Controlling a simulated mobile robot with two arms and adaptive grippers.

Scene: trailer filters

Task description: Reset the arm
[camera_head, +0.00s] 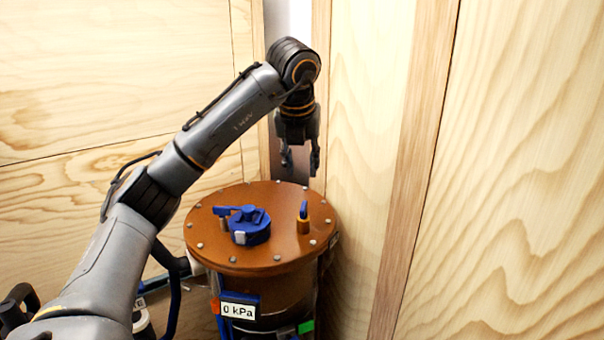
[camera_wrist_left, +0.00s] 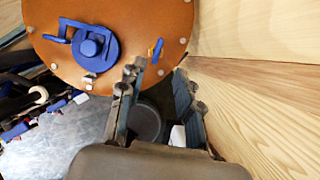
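My left arm reaches in from the left in the head view. Its gripper (camera_head: 300,165) points down above and behind the far edge of the round orange-brown tank lid (camera_head: 270,260). The fingers are apart with nothing between them. In the left wrist view the open gripper (camera_wrist_left: 160,80) shows its two fingers beside the lid (camera_wrist_left: 130,20), touching nothing that I can see. My right gripper is in neither view.
The lid carries a blue valve cap (camera_head: 249,226) and a small blue-handled valve (camera_head: 303,218). A display (camera_head: 239,311) on the tank reads 0 kPa. Wooden walls (camera_head: 510,180) stand close on the right and behind (camera_head: 110,70). Free air lies above the lid.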

